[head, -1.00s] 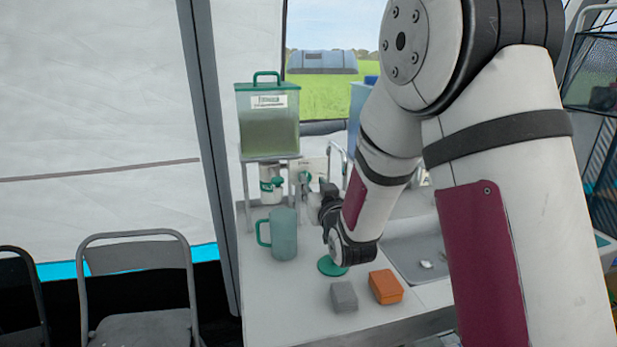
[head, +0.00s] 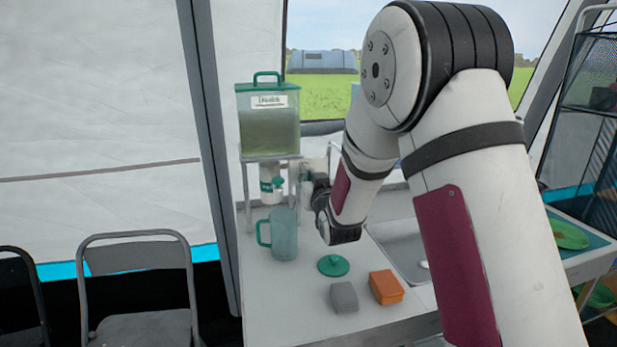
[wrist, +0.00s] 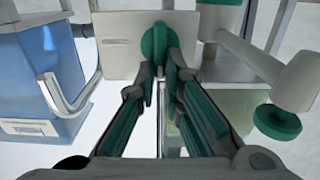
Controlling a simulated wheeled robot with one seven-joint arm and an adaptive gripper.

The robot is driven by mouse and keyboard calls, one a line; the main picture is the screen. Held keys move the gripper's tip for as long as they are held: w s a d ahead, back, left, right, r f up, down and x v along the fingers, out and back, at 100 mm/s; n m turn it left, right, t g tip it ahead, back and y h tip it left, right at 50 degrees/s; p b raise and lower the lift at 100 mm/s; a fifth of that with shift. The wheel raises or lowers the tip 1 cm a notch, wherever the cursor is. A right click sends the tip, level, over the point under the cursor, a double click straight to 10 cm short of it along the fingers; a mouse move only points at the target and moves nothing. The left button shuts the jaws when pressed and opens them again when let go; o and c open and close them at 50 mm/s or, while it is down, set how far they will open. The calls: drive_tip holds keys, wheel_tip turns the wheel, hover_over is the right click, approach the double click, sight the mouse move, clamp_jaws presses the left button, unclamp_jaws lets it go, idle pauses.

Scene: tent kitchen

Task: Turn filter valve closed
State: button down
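A green rounded valve handle (wrist: 154,44) shows in the wrist view in front of a pale box. The two fingertips of my gripper (wrist: 162,72) are close together at the handle, one on each side of its lower part. I cannot tell whether they press on it. In the head view my gripper (head: 318,186) is beside the filter stand, partly hidden by my arm, and the handle is not clear there. The dispenser (head: 270,125) with a green lid stands on the stand. A white cylinder with green parts (head: 271,186) is below it.
A teal mug (head: 284,235), a green lid (head: 333,265), a grey block (head: 344,297) and an orange block (head: 386,287) sit on the counter. In the wrist view, a blue container (wrist: 38,85) is left and a green knob (wrist: 277,122) right.

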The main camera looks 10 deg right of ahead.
idle(0.3)
drive_tip(key=m+b, duration=0.4)
drive_tip(key=m, duration=0.2)
drive_tip(key=d+f+m+b, duration=0.1)
drive_tip(key=m+b, duration=0.3)
drive_tip(key=m, duration=0.2)
drive_tip(key=d+f+m+b, duration=0.1)
drive_tip(key=m+b, duration=0.3)
drive_tip(key=m, duration=0.1)
drive_tip(key=shift+d+m, duration=0.1)
drive_tip(key=shift+m, duration=0.3)
idle(0.4)
drive_tip(key=c, duration=1.7)
unclamp_jaws()
drive_tip(key=shift+f, duration=0.1)
drive_tip(key=s, duration=1.2)
